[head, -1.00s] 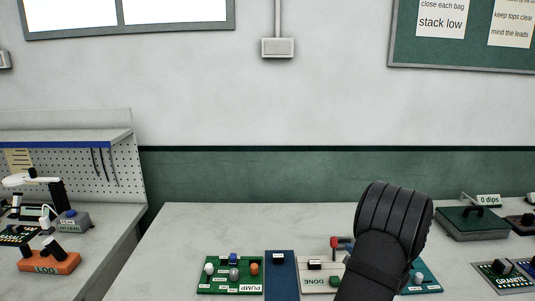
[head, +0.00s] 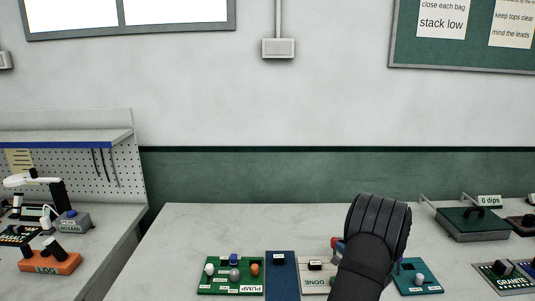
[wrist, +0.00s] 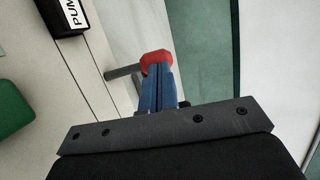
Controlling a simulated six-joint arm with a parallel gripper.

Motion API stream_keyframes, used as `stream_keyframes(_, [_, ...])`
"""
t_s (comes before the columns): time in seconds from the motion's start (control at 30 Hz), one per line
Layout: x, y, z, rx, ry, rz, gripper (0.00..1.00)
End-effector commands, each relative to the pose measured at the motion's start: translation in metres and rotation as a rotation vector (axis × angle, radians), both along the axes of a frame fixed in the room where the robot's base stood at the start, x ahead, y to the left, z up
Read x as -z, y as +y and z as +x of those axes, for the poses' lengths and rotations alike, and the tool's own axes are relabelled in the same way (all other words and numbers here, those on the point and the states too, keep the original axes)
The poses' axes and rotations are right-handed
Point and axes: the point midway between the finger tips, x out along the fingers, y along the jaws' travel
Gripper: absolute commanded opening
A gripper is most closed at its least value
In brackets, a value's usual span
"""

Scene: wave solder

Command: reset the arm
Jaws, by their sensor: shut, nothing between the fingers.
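My gripper (wrist: 158,90) shows in the wrist view as two blue fingers pressed together, shut and empty. A red knob (wrist: 156,58) on a grey bar is just beyond the fingertips; I cannot tell whether they touch it. In the head view my dark arm covers most of the gripper. A red part (head: 335,243) shows at the arm's left edge, above the pale board (head: 310,286). The arm hides the right side of that board and part of the teal board (head: 430,290).
A green board (head: 205,288) with coloured knobs and a blue panel (head: 283,285) lie left of my arm. A dark green lidded box (head: 470,225) and a grey GRANITE unit (head: 505,277) stand right. An orange block (head: 48,263) is on the left bench. The back middle of the table is clear.

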Motion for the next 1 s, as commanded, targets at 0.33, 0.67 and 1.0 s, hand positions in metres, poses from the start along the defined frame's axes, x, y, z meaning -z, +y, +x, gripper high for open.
stream_keyframes(0.33, [-0.007, -0.002, 0.011, 0.003, 0.062, -0.006, 0.00])
stream_keyframes(0.67, [-0.035, -0.021, -0.051, 0.007, 0.061, -0.002, 0.00])
stream_keyframes(1.0, [-0.064, -0.038, -0.110, 0.007, 0.062, -0.002, 0.00])
